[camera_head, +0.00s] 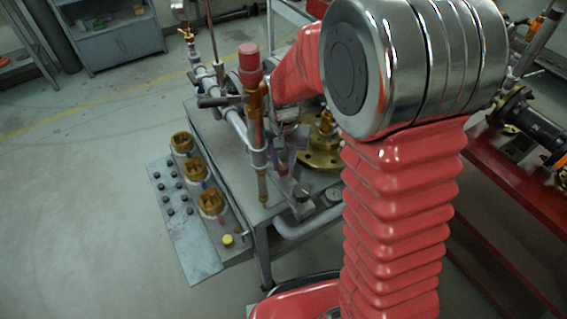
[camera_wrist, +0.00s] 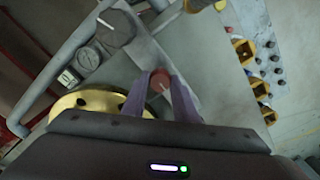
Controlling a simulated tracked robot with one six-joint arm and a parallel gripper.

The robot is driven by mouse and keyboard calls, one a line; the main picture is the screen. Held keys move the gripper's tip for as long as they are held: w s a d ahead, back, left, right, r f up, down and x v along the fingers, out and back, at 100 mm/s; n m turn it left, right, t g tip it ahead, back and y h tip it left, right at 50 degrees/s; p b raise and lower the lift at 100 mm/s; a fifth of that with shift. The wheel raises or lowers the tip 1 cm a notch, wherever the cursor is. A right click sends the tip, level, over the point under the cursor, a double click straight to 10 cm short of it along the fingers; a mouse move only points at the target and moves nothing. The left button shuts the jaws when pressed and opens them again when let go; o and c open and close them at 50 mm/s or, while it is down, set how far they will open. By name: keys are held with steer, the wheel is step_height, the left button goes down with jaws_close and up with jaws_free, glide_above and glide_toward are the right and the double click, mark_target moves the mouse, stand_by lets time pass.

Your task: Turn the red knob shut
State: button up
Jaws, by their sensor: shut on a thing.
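The red knob (camera_wrist: 160,78) shows in the wrist view between the two purple fingers of my gripper (camera_wrist: 160,88). The fingers are closed on its sides, and a light line runs across its face. The knob sits at the end of a grey pipe fitting (camera_wrist: 150,52). In the head view my gripper (camera_head: 284,165) is small, below my red arm, at the fittings on the grey bench (camera_head: 230,130). There the knob is mostly hidden and hard to make out.
A brass flange (camera_head: 322,152) stands right of my gripper. An upright pipe with a red top (camera_head: 249,62) stands close at its left. A grey round cap (camera_wrist: 116,27) and gauges (camera_wrist: 88,58) are near in the wrist view. Brass fittings (camera_head: 211,202) line the bench's left edge.

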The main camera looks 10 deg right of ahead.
mark_target(284, 166)
stand_by(0.3)
steer(key=o, duration=1.1)
steer(key=shift+c, duration=0.2)
step_height(284, 166, up, 14)
steer(key=shift+f, duration=0.1)
